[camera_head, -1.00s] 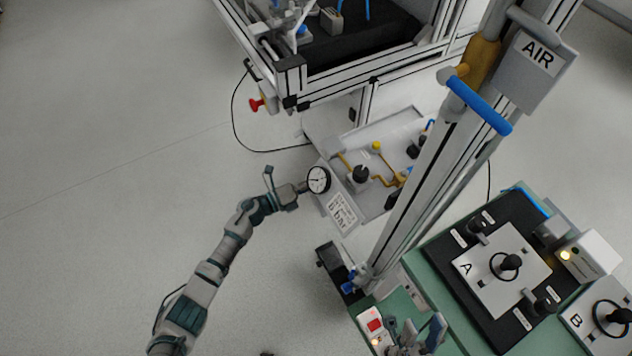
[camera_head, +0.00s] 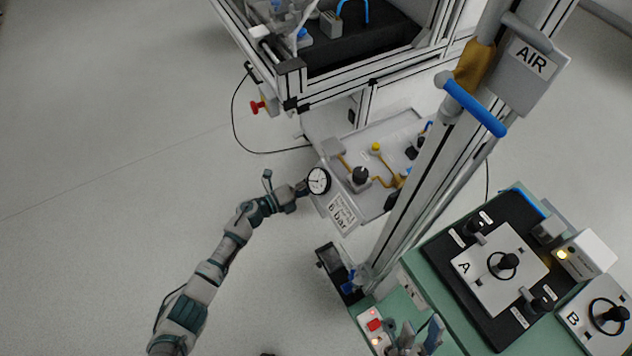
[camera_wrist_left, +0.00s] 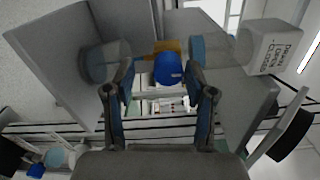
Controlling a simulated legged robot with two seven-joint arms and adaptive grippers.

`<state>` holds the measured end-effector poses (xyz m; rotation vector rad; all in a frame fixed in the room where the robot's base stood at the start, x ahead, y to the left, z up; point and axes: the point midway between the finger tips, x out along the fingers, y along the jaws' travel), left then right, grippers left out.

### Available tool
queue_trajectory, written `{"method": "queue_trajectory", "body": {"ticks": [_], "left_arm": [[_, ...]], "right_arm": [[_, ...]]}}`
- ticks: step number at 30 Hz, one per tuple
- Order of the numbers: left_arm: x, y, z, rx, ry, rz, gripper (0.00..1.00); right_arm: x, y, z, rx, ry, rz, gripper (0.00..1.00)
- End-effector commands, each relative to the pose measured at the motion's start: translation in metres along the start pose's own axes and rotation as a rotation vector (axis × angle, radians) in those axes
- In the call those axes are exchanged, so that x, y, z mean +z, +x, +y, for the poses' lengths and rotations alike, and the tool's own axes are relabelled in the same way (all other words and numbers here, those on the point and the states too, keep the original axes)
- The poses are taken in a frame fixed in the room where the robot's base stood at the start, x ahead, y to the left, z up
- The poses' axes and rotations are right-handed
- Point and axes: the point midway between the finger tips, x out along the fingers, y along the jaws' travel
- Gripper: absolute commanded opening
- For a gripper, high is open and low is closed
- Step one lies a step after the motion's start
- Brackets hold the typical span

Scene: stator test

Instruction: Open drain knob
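In the left wrist view a round blue knob (camera_wrist_left: 168,70) with a brass-yellow part behind it shows between the fingertips of my left gripper (camera_wrist_left: 160,76). I take it to be the drain knob. The left fingers are open, with a gap on each side of the knob; I cannot tell how deep it sits between them. In the head view my left arm reaches to the pressure gauge (camera_head: 318,181), and the knob is hidden there. My right gripper (camera_head: 420,338) is at the bottom edge of the head view, fingers apart and empty, near the green panel.
Clear bowls (camera_wrist_left: 105,62) flank the knob in the left wrist view. A "6 bar" sign (camera_head: 342,212) stands beside the gauge. The upright post with the AIR sign (camera_head: 530,62) and the green bench (camera_head: 418,268) are on the right. Floor at left is clear.

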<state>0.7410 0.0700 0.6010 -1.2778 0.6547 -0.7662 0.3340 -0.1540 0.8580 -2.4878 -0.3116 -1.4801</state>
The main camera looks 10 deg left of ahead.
Motion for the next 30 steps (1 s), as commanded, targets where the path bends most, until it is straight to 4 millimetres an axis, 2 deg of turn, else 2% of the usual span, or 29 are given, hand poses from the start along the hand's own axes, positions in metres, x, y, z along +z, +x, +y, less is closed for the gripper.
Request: {"method": "queue_trajectory", "body": {"ticks": [7, 11, 14, 24, 30], "left_arm": [[-0.002, 0.002, -0.005, -0.007, 0.003, 0.005, 0.58], [-0.002, -0.005, -0.004, -0.007, 0.004, 0.005, 0.58], [-0.001, -0.022, -0.003, -0.005, 0.004, 0.005, 0.58], [0.000, -0.095, -0.001, -0.004, 0.001, 0.003, 0.58], [0.001, -0.117, 0.000, -0.005, 0.000, 0.003, 0.58]], "right_arm": [[-0.001, 0.003, 0.001, 0.010, -0.002, 0.011, 0.38], [-0.004, 0.002, 0.000, 0.007, -0.003, 0.013, 0.38], [-0.004, 0.002, 0.000, 0.006, -0.002, 0.012, 0.38], [-0.004, 0.002, 0.000, 0.004, -0.002, 0.009, 0.38], [-0.004, 0.002, 0.000, 0.004, -0.001, 0.008, 0.38]]}}
